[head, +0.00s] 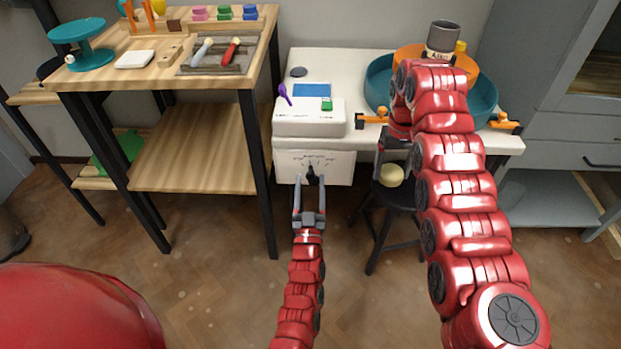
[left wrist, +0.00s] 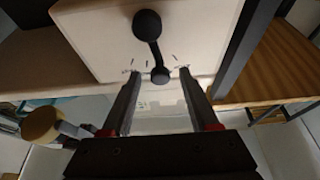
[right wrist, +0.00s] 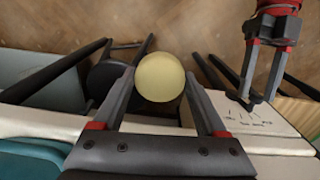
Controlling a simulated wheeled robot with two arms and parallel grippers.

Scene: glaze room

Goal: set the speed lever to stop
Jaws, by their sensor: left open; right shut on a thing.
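The speed lever (head: 312,175) is a black arm on the white front panel (head: 330,166) below the table top. In the left wrist view the lever (left wrist: 153,50) has a large round knob at one end and a smaller round end near the tick marks. My left gripper (head: 310,188) is open in front of it. In the left wrist view its fingers (left wrist: 157,98) stand either side of the smaller end; contact cannot be told. The labels are too small to read. My right gripper (right wrist: 158,92) is shut on a pale yellow ball (right wrist: 159,77), also visible in the head view (head: 391,175).
A white box (head: 310,122) stands on the table above the panel. A teal basin (head: 482,98) is at the right. A dark stool (head: 397,198) stands below the right gripper. A wooden shelf (head: 200,145) with black legs is close on the left.

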